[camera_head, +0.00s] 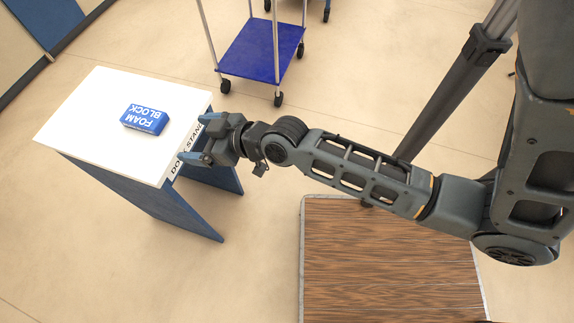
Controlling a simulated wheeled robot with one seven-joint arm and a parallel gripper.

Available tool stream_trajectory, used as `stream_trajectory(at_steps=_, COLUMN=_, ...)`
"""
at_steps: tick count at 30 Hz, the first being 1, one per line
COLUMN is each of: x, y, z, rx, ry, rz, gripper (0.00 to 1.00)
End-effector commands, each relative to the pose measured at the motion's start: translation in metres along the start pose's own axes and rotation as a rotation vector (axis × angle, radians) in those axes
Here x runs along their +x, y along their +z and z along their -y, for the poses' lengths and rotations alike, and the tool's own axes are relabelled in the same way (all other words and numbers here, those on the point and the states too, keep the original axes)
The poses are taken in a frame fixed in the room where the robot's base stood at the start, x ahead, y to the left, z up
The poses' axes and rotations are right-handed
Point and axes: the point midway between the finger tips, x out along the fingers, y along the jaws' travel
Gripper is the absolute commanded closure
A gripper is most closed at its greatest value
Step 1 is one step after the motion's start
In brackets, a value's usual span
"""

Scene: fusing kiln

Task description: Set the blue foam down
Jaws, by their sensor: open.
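The blue foam block (145,119), labelled "FOAM BLOCK", lies flat on the white top of a small table (92,109) with blue legs. My gripper (190,139) is open and empty at the table's right edge, its fingers pointing left toward the block. The gripper is apart from the block, with bare white tabletop between them. It partly covers the lettering on the table's edge.
A wheeled cart with a blue shelf (262,50) stands behind the table. A wood-grain tabletop (390,265) with a pale rim is at the lower middle. The beige floor between them is clear.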

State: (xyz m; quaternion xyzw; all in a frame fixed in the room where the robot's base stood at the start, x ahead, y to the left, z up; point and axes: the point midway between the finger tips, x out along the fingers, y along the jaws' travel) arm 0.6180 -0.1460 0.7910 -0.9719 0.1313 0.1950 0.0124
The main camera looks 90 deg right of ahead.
Motion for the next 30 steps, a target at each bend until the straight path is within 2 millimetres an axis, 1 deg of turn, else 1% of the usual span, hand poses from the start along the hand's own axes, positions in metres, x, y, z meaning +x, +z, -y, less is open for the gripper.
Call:
stream_trajectory(at_steps=1, x=-0.024, y=0.009, z=0.012, rx=-0.011, ry=-0.013, rz=0.006, gripper=0.08)
stream_trajectory(at_steps=4, x=-0.065, y=0.014, z=0.03, rx=-0.03, ry=-0.033, rz=-0.008, gripper=0.08)
stream_trajectory(at_steps=7, x=-0.108, y=0.014, z=0.045, rx=-0.045, ry=-0.063, rz=-0.028, gripper=0.08)
stream_trajectory(at_steps=10, x=-0.15, y=0.007, z=0.058, rx=-0.056, ry=-0.103, rz=-0.05, gripper=0.08)
stream_trajectory(at_steps=12, x=-0.178, y=0.0, z=0.066, rx=-0.061, ry=-0.134, rz=-0.067, gripper=0.08)
stream_trajectory(at_steps=15, x=-0.212, y=-0.012, z=0.075, rx=-0.064, ry=-0.18, rz=-0.088, gripper=0.08)
stream_trajectory(at_steps=18, x=-0.238, y=-0.024, z=0.081, rx=-0.063, ry=-0.218, rz=-0.105, gripper=0.08)
stream_trajectory(at_steps=21, x=-0.254, y=-0.033, z=0.085, rx=-0.062, ry=-0.245, rz=-0.117, gripper=0.08)
stream_trajectory(at_steps=22, x=-0.256, y=-0.035, z=0.085, rx=-0.061, ry=-0.249, rz=-0.12, gripper=0.06)
stream_trajectory(at_steps=24, x=-0.261, y=-0.037, z=0.086, rx=-0.061, ry=-0.257, rz=-0.123, gripper=0.06)
stream_trajectory(at_steps=30, x=-0.262, y=-0.038, z=0.086, rx=-0.06, ry=-0.259, rz=-0.125, gripper=0.06)
